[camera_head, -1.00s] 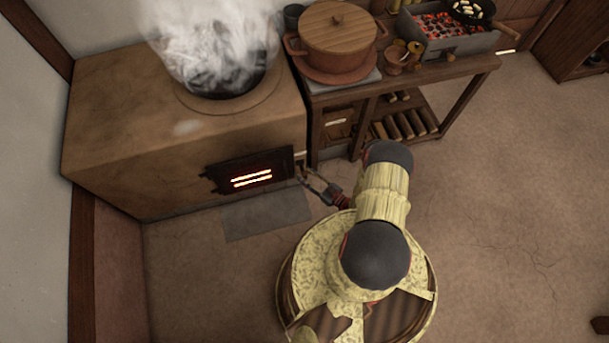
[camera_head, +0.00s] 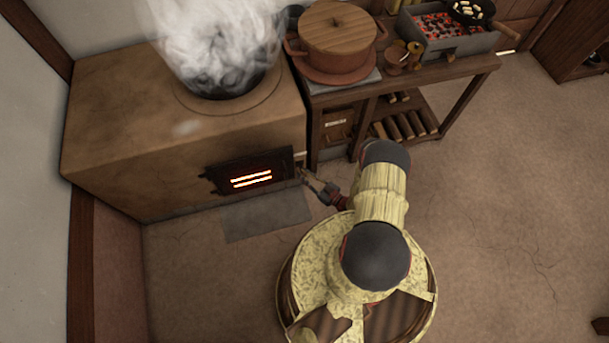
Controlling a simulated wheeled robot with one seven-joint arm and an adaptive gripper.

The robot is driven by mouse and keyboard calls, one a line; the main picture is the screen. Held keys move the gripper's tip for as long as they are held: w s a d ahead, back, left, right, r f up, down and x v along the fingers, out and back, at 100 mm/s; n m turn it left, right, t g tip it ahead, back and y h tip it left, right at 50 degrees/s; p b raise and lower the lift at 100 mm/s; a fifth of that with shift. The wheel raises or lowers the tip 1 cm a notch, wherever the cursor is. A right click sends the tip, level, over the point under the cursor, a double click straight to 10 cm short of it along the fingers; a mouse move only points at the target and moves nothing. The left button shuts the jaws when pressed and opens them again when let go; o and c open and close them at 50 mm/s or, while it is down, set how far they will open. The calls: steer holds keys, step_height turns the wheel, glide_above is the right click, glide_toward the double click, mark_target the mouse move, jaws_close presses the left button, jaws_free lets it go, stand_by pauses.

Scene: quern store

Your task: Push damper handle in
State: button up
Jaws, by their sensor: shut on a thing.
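The tan clay stove (camera_head: 130,150) stands at the left, with smoke rising from its top. The dark fire door (camera_head: 225,172) on its front shows glowing slots. The damper handle (camera_head: 301,168) is a small part at the stove's front right corner, beside the fire door, and is mostly hidden by my gripper. My gripper (camera_head: 306,175) is at that corner, with its fingers shut on the damper handle. How far the handle sticks out is too small to tell.
A wooden table (camera_head: 455,68) right of the stove bears a lidded pot (camera_head: 335,50) and a charcoal brazier (camera_head: 465,45) with a pan. A grey slab (camera_head: 265,215) lies on the floor before the stove.

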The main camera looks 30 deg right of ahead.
mark_target(300, 164)
jaws_close()
steer(key=w, duration=0.2)
steer(key=w+d, duration=0.1)
steer(key=shift+w, duration=0.35)
steer(key=shift+w+d, duration=0.1)
steer(key=shift+d, duration=0.05)
steer(key=o, duration=0.7)
jaws_free()
steer(key=shift+o, duration=0.3)
